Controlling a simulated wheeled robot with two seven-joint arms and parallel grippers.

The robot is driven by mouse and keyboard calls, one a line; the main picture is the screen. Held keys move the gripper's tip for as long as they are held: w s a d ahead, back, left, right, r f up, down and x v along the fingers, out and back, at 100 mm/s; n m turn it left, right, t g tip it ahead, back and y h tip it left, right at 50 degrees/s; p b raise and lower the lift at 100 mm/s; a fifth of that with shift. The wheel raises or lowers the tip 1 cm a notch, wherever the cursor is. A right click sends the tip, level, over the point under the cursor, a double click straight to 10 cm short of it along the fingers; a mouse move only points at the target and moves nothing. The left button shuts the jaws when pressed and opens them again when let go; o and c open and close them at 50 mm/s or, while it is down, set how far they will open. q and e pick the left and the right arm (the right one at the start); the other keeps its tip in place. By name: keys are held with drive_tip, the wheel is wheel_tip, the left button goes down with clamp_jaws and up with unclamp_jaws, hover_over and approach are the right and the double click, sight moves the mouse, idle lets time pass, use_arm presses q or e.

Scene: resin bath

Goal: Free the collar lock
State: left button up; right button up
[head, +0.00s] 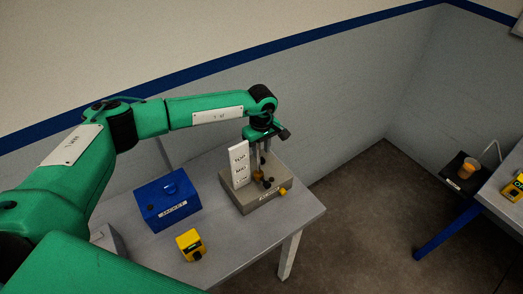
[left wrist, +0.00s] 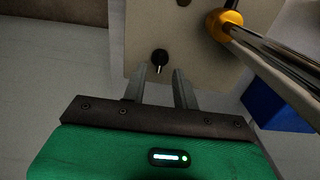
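The grey fixture box (head: 247,204) on the table carries upright metal rods and a white labelled plate (head: 239,164). In the left wrist view, a brass-coloured collar (left wrist: 224,24) sits around a shiny rod (left wrist: 275,55). A small black knob or lever (left wrist: 159,57) with a pale tip stands on the fixture's beige face. Which part is the collar lock I cannot tell for sure. My left gripper (left wrist: 157,80) is open and empty, with the black knob just beyond and between its fingertips, apparently not touching. In the head view its fingers are partly hidden among the rods. My right gripper is not in view.
A blue box (head: 168,204) labelled as a jacket and a yellow device (head: 191,245) stand left of the fixture. A yellow knob (head: 283,191) sticks out at the fixture's right. The table's (head: 300,207) right end is clear.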

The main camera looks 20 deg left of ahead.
sight(262, 157)
use_arm(q)
drive_tip(key=shift+f+p, duration=0.4)
drive_tip(key=shift+f, duration=1.3)
